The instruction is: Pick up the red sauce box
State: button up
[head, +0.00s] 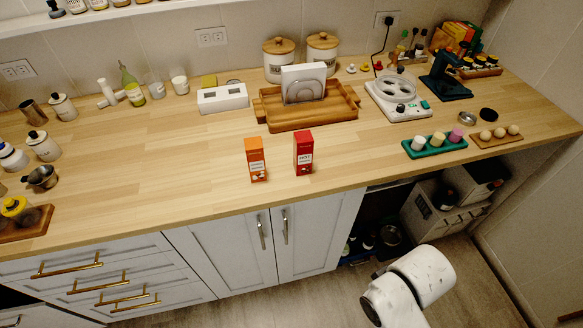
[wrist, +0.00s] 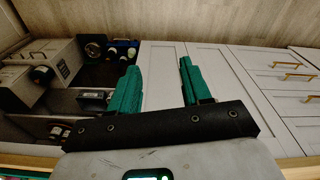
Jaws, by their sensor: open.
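The red sauce box (head: 304,153) stands upright near the front edge of the wooden counter in the head view, a little right of the middle. An orange box (head: 256,159) stands upright to its left, with a gap between them. My gripper (wrist: 157,76) shows in the wrist view with two green fingers spread apart and nothing between them. It faces the cabinet fronts and the floor. The red box is not in the wrist view. In the head view my white arm is at the lower right, in front of the counter, and the fingers are not visible.
A wooden tray (head: 308,119) with a white rack stands behind the red box. A green tray (head: 435,148) and an egg board (head: 497,139) lie to the right. Below the counter, an open shelf (wrist: 108,62) holds containers.

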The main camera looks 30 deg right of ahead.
aim_at(304, 140)
jog(key=i+l+u, duration=0.25)
jog(key=u, duration=0.2)
jog(key=i+l+u, duration=0.25)
jog(key=l+u, duration=0.2)
jog(key=i+l+u, duration=0.2)
jog(key=l+u, duration=0.15)
jog(key=u, duration=0.15)
